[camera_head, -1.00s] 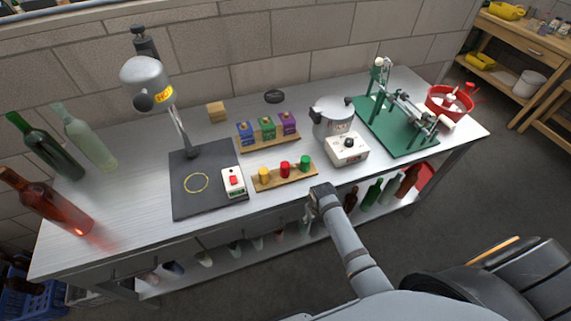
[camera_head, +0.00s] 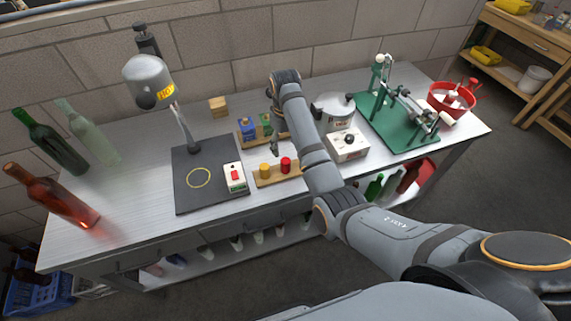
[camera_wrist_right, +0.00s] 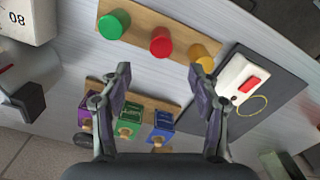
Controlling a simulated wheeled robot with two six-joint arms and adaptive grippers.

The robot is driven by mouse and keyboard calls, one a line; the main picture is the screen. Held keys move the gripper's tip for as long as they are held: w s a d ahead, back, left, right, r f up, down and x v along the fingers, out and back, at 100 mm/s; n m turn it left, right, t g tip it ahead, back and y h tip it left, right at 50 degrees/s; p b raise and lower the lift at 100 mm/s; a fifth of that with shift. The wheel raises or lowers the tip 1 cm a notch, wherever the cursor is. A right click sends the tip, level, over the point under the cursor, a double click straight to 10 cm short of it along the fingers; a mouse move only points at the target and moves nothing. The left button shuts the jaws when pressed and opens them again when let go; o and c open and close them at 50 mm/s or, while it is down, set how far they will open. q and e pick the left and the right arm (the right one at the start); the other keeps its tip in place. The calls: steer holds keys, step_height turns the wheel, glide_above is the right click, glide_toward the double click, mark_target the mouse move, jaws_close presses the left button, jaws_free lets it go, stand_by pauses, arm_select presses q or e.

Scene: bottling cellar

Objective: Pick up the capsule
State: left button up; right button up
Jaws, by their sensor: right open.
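The capsules stand in a row on a wooden strip (camera_head: 279,177). A yellow capsule (camera_head: 264,170) and a red capsule (camera_head: 286,165) show in the head view; my right arm hides the green one. The wrist view shows the green capsule (camera_wrist_right: 113,23), the red capsule (camera_wrist_right: 161,42) and the yellow capsule (camera_wrist_right: 205,55). My right gripper (camera_head: 274,146) is over the bench behind the strip. In the wrist view its two fingers (camera_wrist_right: 160,80) are spread wide with nothing between them, and the red capsule shows beyond them. My left gripper is not in view.
A rack with small coloured boxes (camera_wrist_right: 129,127) lies below the gripper. A lamp stands on a dark plate (camera_head: 205,200) with a switch box (camera_head: 235,177). Bottles (camera_head: 50,143) are at left.

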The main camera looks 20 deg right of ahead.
mark_target(285, 160)
steer(key=shift+w+a+r, duration=0.25)
steer(key=shift+w+r, duration=0.05)
steer(key=shift+r, duration=0.05)
steer(key=shift+s+f, duration=0.1)
steer(key=shift+f, duration=0.3)
step_height(285, 160, down, 4)
steer(key=shift+d+f+p, duration=0.1)
steer(key=shift+f+p, duration=0.15)
steer(key=shift+p, duration=0.3)
steer(key=shift+s+f+p, duration=0.15)
steer(key=shift+f+p, duration=0.15)
steer(key=shift+p, duration=0.05)
steer(key=f, duration=0.2)
steer(key=f+p, duration=0.1)
steer(key=f, duration=0.1)
steer(key=shift+s+d, duration=0.2)
steer(key=shift+s, duration=0.1)
steer(key=shift+w+f, duration=0.1)
steer(key=shift+f, duration=0.2)
steer(key=c, duration=0.8)
